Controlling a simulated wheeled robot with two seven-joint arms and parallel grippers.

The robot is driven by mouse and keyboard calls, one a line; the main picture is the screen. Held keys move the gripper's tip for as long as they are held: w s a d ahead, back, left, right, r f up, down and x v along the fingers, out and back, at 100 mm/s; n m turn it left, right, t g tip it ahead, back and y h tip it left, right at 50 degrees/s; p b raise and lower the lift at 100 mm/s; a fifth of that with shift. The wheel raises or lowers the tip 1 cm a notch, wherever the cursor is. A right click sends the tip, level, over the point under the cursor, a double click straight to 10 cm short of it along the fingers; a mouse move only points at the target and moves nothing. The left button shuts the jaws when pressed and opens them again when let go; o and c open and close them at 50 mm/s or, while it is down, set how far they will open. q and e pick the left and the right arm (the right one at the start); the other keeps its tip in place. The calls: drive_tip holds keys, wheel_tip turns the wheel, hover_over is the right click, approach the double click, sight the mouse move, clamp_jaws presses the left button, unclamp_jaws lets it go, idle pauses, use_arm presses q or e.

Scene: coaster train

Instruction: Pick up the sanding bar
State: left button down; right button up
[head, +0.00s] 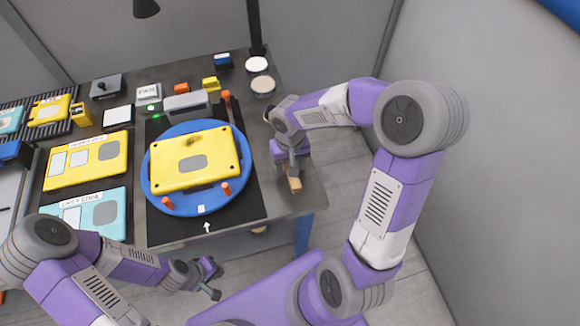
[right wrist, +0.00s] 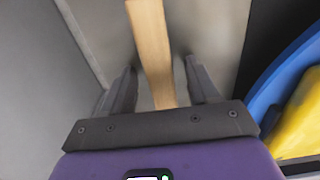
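The sanding bar is a pale wooden bar (head: 294,184) at the right edge of the table, partly hidden under my right gripper (head: 291,168). In the right wrist view the bar (right wrist: 150,45) runs lengthwise between the two fingers of my right gripper (right wrist: 163,85). The fingers are open, with a visible gap on each side of the bar. My left gripper (head: 212,281) is open and empty in front of the table's near edge, away from the bar.
A blue round turntable (head: 158,200) with a yellow plate (head: 168,178) stands left of my right gripper, with orange pegs around it. A white disc (head: 257,65) and a beige disc (head: 263,85) lie behind. Yellow and light-blue panels lie at left.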

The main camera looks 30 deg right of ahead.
clamp_jaws()
drive_tip(key=shift+r, duration=0.1)
wheel_tip(320, 180, up, 10)
drive_tip(key=p, duration=0.2)
drive_tip(key=shift+p, duration=0.35)
